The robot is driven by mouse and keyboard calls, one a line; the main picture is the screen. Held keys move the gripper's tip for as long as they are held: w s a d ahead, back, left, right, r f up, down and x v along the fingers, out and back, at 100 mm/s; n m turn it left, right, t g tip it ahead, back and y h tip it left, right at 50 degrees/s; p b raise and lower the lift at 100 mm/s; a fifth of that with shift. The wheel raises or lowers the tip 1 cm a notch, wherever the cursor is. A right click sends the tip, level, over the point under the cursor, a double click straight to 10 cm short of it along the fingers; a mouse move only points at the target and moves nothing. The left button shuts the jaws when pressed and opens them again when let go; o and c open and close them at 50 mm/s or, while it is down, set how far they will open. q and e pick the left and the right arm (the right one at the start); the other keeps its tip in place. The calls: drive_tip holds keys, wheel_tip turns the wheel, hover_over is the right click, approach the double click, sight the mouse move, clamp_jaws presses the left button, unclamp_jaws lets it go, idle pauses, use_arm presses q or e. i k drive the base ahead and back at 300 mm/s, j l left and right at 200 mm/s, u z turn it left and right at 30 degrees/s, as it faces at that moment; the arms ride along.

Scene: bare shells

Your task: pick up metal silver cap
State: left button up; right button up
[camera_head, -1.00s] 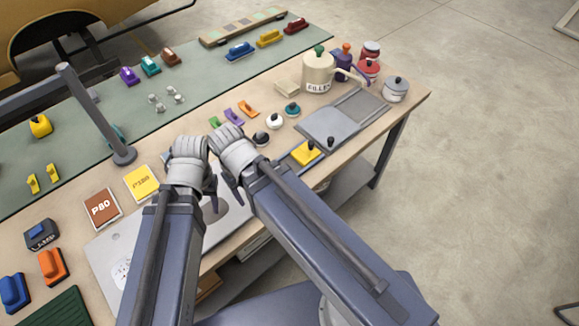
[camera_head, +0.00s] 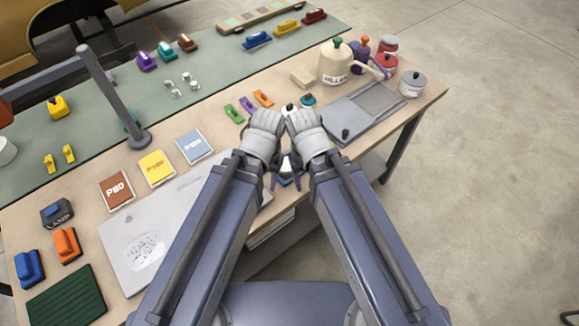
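Several small silver metal caps (camera_head: 194,85) stand in a loose cluster on the green mat, toward the back left. They are too small for me to tell fine detail. My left gripper (camera_head: 274,179) and my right gripper (camera_head: 298,168) are close together over the front edge of the table, to the right of and nearer than the caps. Both are well apart from the caps. My own wrists and forearms hide much of the fingers, so their opening is unclear.
The green mat (camera_head: 100,112) also carries purple, teal and brown blocks behind the caps. A lamp post (camera_head: 112,95) rises left of them. Sanding sheets (camera_head: 157,168) lie in front. A cream pot (camera_head: 334,66) and grey tray (camera_head: 350,115) stand right.

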sight(285, 171)
drive_tip(key=k+l+u, duration=0.1)
drive_tip(key=l, duration=0.3)
drive_tip(key=l+u, duration=0.15)
drive_tip(key=l, duration=0.3)
drive_tip(key=k+l+u, duration=0.1)
drive_tip(key=l, duration=0.3)
drive_tip(key=k+l+u, duration=0.15)
drive_tip(key=l, duration=0.2)
drive_tip(key=k+l+u, duration=0.1)
drive_tip(key=l, duration=0.3)
drive_tip(key=k+l+u, duration=0.1)
drive_tip(key=k+l, duration=0.15)
drive_tip(key=l, duration=0.1)
